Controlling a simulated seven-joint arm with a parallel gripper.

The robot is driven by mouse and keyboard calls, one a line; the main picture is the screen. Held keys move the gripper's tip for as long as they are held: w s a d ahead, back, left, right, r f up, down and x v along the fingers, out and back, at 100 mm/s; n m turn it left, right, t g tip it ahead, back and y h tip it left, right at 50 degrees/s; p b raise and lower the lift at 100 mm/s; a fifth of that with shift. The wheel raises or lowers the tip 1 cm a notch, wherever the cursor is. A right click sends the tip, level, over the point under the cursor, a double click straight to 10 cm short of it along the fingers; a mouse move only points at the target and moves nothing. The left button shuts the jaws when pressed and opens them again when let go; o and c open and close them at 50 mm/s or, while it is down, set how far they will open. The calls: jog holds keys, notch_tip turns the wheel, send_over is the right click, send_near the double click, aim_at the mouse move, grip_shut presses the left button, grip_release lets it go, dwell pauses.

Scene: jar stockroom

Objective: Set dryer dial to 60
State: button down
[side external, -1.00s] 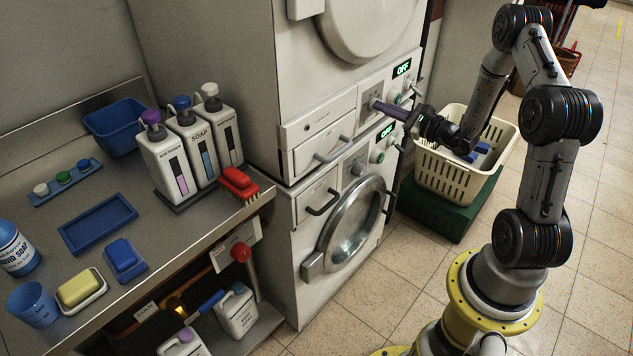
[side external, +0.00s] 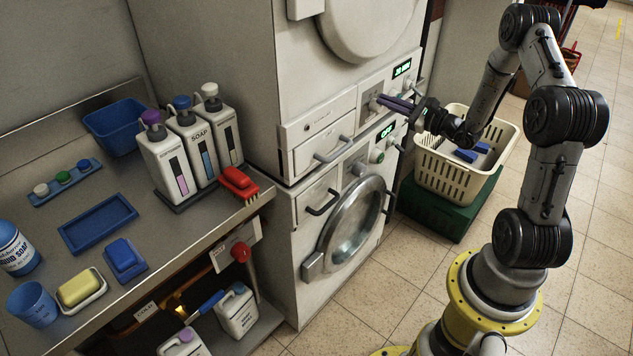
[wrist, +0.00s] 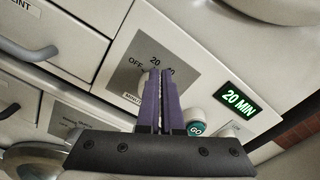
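The upper machine is the dryer, and its control panel (side external: 386,86) carries the dial (side external: 374,103). My gripper (wrist: 160,73) has its two purple fingers at the dial, close together with a narrow gap. They appear shut on the dial, which they mostly hide in the wrist view. The grey dial plate (wrist: 180,75) shows OFF and 20 beside the fingers; other marks are partly covered. The green display (wrist: 238,99) reads 20 MIN. A teal GO button (wrist: 196,128) sits right of the fingers.
The lower washer's display (side external: 386,132) reads OFF. A drawer handle (side external: 333,150) juts out left of and below the dial. A cream laundry basket (side external: 455,178) stands on a green box under my wrist. The counter at left holds bottles and trays.

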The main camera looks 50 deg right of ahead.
dwell(0.4)
jog(key=shift+r, duration=0.25)
jog(key=s, duration=0.6)
jog(key=shift+r, duration=0.1)
dwell(0.3)
jog(key=shift+w+a+f+n, duration=0.5)
jog(key=shift+w+n, duration=0.5)
jog(key=shift+w+a+f+n, duration=0.45)
jog(key=shift+w+f+n, duration=0.1)
jog(key=shift+w+n, duration=0.45)
jog(key=shift+w+a+f+n, duration=0.5)
jog(key=shift+w+n, duration=0.5)
jog(key=shift+d, duration=0.35)
